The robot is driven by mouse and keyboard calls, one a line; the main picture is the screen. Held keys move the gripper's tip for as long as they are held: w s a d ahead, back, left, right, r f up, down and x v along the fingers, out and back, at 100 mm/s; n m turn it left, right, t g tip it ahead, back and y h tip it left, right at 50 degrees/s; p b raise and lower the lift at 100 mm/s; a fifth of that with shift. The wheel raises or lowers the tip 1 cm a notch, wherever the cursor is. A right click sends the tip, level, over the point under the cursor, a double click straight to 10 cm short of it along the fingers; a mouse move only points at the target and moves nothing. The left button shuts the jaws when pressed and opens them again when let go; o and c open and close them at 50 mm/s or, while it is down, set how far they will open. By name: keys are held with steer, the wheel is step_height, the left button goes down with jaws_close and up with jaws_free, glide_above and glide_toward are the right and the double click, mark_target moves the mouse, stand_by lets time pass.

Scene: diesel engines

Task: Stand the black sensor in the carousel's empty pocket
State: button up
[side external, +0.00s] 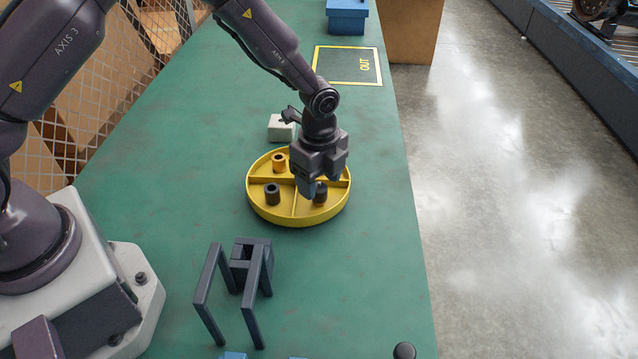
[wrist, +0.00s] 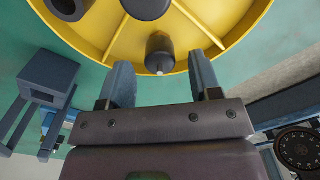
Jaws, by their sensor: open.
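The round yellow carousel (side external: 257,206) has dividers that form pockets. My gripper (side external: 308,190) is low over this pocket, fingers pointing down. In the wrist view its open fingers (wrist: 160,66) lie on either side of the sensor with gaps. An orange hollow cylinder (side external: 279,162) stands in the back left pocket and a dark one (side external: 272,194) in the front left. My gripper hides most of the back right pocket.
A dark frame stand (side external: 252,262) stands in front of the carousel. A pale block (side external: 281,128) sits behind it. A yellow-outlined OUT area (side external: 347,66) and a blue box (side external: 346,18) are farther back. The table's right edge is near the carousel.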

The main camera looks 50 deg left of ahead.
step_height(320, 180, up, 10)
step_height(320, 180, up, 10)
steer(key=n+t, duration=0.2)
steer(key=n, duration=0.2)
glide_above(319, 186)
steer(key=s+a, duration=0.2)
steer(key=s, duration=0.2)
steer(key=s+a+r+n+t, duration=0.1)
steer(key=s+r+n, duration=0.3)
steer(key=s, duration=0.5)
steer(key=s+a+r+n+t, duration=0.2)
steer(key=s+a+r+n, duration=0.2)
steer(key=s+n, duration=0.5)
steer(key=shift+s+r+t, duration=0.3)
steer(key=shift+s+r, duration=0.3)
steer(key=shift+s, duration=0.15)
